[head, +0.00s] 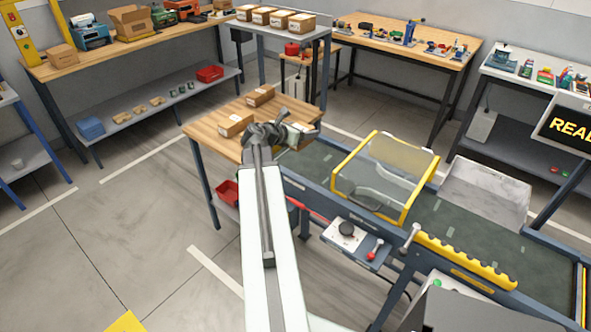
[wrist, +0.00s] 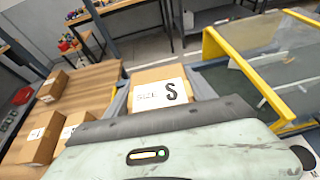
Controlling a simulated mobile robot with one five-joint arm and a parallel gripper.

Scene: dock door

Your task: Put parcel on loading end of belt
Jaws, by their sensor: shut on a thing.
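My gripper (head: 288,132) is shut on a small brown parcel with a white label reading "SIZE S" (wrist: 160,92). Grey fingers flank the parcel in the wrist view. In the head view the parcel (head: 301,127) is mostly hidden behind my gripper. The gripper is over the border between the wooden table (head: 207,124) and the near-left end of the dark green belt (head: 445,232). I cannot tell how high the parcel is above them. The belt's left end (head: 318,158) is partly hidden by my arm.
Other parcels (head: 236,125) (wrist: 52,87) stand on the wooden table. A yellow-framed clear hood (head: 385,172) spans the belt just right of the left end. A control box (head: 352,238) hangs on the belt's front side. A grey tray (head: 487,188) sits behind the belt.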

